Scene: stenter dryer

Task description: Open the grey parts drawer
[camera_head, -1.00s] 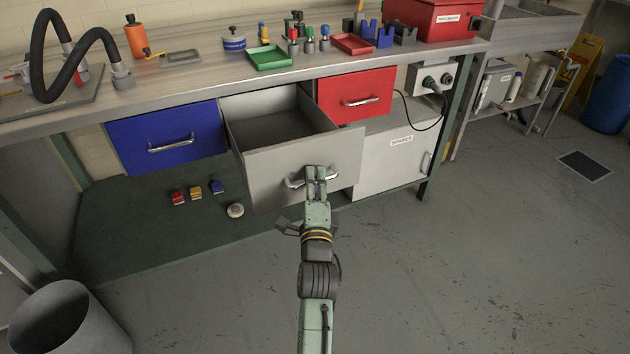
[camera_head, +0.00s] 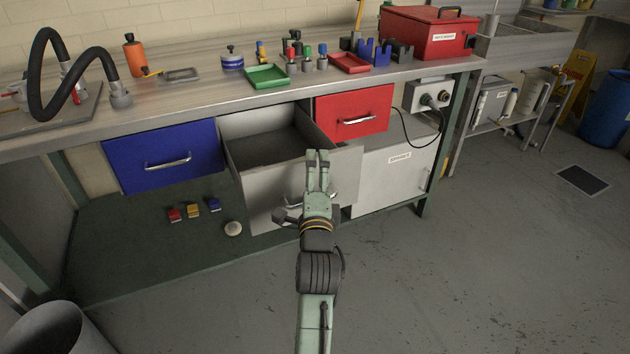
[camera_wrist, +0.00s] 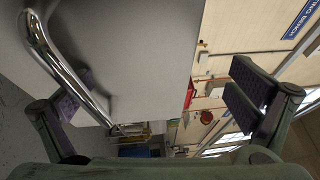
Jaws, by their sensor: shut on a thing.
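The grey parts drawer (camera_head: 262,183) stands pulled out from under the bench, between a blue and a red drawer, its inside empty where it shows. Its curved metal handle (camera_wrist: 62,62) crosses the left of the wrist view and is mostly covered by my arm in the head view. My gripper (camera_head: 317,156) is at the drawer front, its fingertips showing above the handle. In the wrist view one finger lies behind the bar, and the other (camera_wrist: 250,95) stands apart on the right with a wide gap.
The blue drawer (camera_head: 165,158) and red drawer (camera_head: 354,113) are closed. Small coloured blocks (camera_head: 193,209) and a round pale knob (camera_head: 233,229) lie on the shelf below. A grey bin (camera_head: 52,330) stands front left.

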